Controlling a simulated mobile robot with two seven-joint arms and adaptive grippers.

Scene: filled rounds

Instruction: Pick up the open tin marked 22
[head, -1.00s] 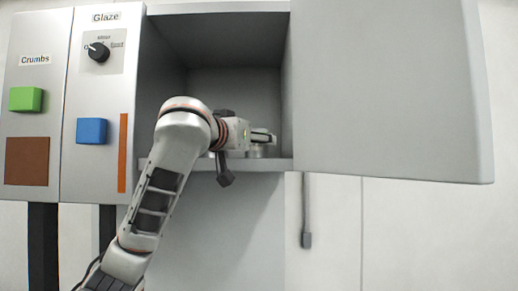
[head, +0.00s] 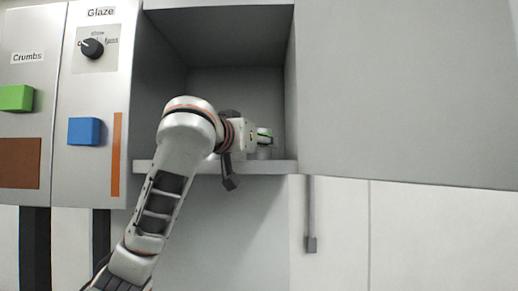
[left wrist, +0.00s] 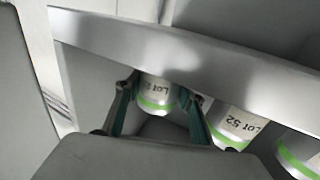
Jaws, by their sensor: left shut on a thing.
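My left gripper (head: 265,138) is inside the grey open cupboard in the head view, close above its floor. In the left wrist view my left gripper (left wrist: 160,92) has its two fingers on either side of a pale tin (left wrist: 157,94) with a green band and is shut on it. This tin's label starts with "Lot", but its number is only partly readable. In the head view this tin (head: 264,154) shows as a small pale shape under the fingers. A tin marked "Lot 52" (left wrist: 233,125) stands beside it. My right gripper is not in view.
Another green-banded tin (left wrist: 299,153) stands at the right edge of the wrist view. The cupboard's floor edge (head: 270,167) runs below my gripper, and a large grey door (head: 400,90) fills the right. Buttons and a dial (head: 92,48) are on the left panels.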

